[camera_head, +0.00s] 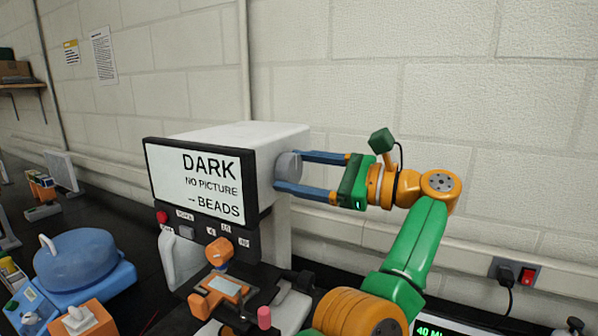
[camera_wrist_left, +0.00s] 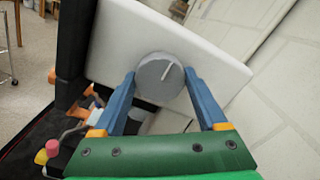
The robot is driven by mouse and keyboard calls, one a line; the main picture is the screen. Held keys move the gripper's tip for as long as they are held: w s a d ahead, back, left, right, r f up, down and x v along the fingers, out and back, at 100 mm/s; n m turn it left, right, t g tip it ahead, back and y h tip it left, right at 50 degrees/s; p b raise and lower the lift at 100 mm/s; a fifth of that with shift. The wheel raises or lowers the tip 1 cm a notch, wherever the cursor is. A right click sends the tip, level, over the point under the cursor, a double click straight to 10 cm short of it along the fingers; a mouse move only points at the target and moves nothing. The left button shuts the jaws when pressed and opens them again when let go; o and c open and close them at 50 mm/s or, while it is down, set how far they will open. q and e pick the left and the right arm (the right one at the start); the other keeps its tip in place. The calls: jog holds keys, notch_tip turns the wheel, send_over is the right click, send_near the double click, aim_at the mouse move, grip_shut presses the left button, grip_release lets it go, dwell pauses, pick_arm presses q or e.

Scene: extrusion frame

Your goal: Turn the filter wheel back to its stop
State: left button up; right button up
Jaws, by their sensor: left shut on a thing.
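The filter wheel is a round grey knob (camera_head: 287,167) on the right side of the white instrument housing (camera_head: 235,137). In the left wrist view the knob (camera_wrist_left: 160,77) shows face-on, with a pale line on its face pointing up and slightly right. My left gripper (camera_head: 292,171) is shut on the knob, one blue finger above it and one below in the head view. In the left wrist view the fingers (camera_wrist_left: 161,80) lie on either side of it. The front screen (camera_head: 200,181) reads "DARK NO PICTURE -- BEADS". My right gripper is not in view.
An orange-topped stage (camera_head: 222,287) and small labelled controls sit below the screen. A blue round-lidded device (camera_head: 80,262) stands at the left. A pale wall (camera_head: 480,110) is close behind my gripper. A wall outlet with a red switch (camera_head: 528,276) is at the right.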

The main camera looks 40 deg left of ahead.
pick_arm(q)
jog(key=shift+n, duration=0.3)
dwell(0.4)
jog(key=o, duration=1.3)
